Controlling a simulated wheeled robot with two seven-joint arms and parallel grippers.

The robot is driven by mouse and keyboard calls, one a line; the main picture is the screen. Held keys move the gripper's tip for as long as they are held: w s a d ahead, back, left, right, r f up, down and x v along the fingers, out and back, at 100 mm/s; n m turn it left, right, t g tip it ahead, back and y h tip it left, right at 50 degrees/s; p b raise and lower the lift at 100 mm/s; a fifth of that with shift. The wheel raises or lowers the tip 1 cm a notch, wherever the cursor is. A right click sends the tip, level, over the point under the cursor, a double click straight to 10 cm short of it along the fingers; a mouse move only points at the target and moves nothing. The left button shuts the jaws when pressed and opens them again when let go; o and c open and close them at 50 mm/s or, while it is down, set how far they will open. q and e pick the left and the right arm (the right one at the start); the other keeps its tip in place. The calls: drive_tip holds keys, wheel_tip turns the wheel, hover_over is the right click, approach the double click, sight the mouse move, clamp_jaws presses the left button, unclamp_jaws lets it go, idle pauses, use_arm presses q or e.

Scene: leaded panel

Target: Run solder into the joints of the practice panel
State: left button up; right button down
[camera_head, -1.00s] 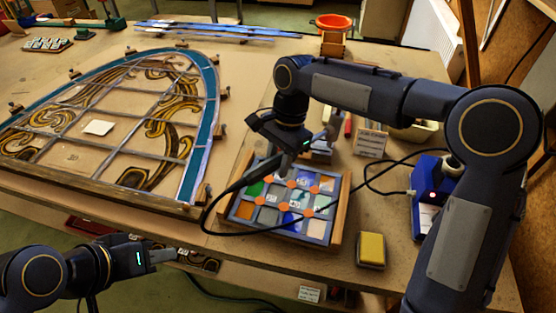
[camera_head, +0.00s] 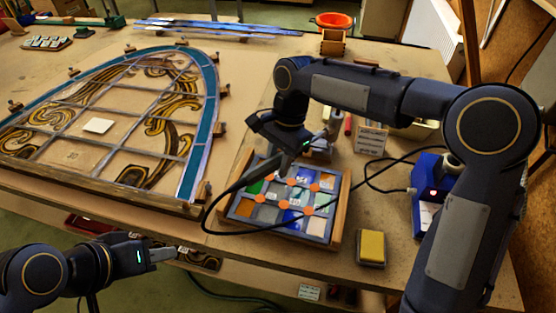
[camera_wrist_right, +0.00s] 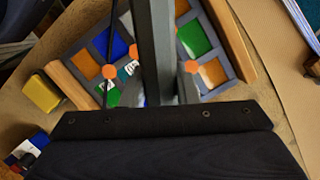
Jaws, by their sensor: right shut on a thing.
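The practice panel (camera_head: 316,227) is a grid of coloured squares with grey lead lines and orange dots at the joints. It lies between wooden rails and also shows in the right wrist view (camera_wrist_right: 207,75). The gripper's fingers (camera_wrist_right: 165,92) cover part of the panel in the right wrist view. I cannot tell whether the iron's tip touches a joint. My left gripper (camera_head: 163,256) is off the table's front edge, away from the panel; its jaw gap is unclear.
A black cable (camera_head: 375,190) loops across the panel's front to the blue solder station (camera_head: 427,208). A yellow sponge (camera_head: 372,246) lies at front right. A large arched leaded panel (camera_head: 205,128) fills the left table. Small items stand behind the practice panel.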

idle(0.4)
drive_tip(key=shift+r+p, duration=0.7)
drive_tip(key=shift+p, duration=0.15)
drive_tip(key=p+v, duration=0.4)
drive_tip(key=shift+s+a+r, duration=0.3)
drive_tip(key=shift+a+r, duration=0.05)
drive_tip(key=shift+r, duration=0.05)
drive_tip(key=shift+f, duration=0.1)
idle(0.6)
